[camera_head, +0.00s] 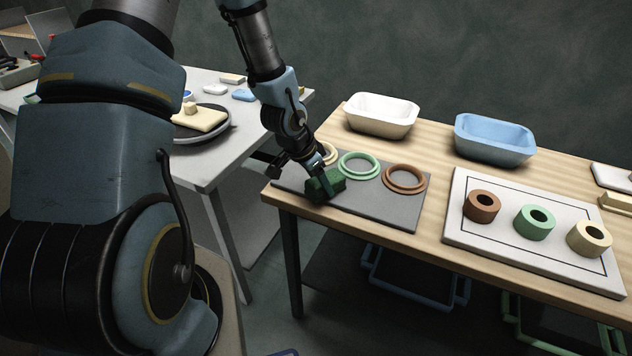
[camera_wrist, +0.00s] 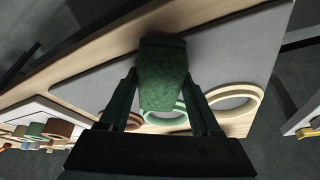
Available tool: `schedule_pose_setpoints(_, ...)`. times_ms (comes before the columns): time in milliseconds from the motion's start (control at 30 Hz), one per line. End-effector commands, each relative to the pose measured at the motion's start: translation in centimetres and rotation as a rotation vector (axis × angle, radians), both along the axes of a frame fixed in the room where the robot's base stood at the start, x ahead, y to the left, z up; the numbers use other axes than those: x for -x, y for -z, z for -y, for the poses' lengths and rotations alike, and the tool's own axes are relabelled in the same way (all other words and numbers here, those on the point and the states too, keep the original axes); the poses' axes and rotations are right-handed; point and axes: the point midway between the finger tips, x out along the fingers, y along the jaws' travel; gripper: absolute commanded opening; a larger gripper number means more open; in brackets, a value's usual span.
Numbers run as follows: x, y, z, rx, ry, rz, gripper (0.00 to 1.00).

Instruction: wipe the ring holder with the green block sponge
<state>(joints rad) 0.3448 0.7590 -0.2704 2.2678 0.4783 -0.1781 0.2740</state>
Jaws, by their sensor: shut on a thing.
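The green block sponge (camera_head: 326,186) is dark green and is held between the fingers of my gripper (camera_head: 318,172). In the wrist view, the sponge (camera_wrist: 163,72) fills the space between the two fingers of my gripper (camera_wrist: 163,88). It is over the front left part of a flat grey board (camera_head: 385,208), which I take to be the ring holder. Whether the sponge touches the board is unclear. A green ring (camera_head: 345,160), a brown ring (camera_head: 405,191) and a cream ring (camera_head: 333,151), partly hidden by my gripper, lie along the board's back.
A white tub (camera_head: 381,130) and a blue tub (camera_head: 494,151) stand behind the board. A white board (camera_head: 458,236) at the right bears brown, green and cream cylinders. A grey table (camera_head: 230,142) at the left holds a dark plate with a yellowish block.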

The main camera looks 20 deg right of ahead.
Motion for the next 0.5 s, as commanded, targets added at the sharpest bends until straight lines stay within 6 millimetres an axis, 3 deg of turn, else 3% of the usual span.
schedule_pose_setpoints(500,0.34,0.13,0.42,0.000,0.002,0.000,0.20)
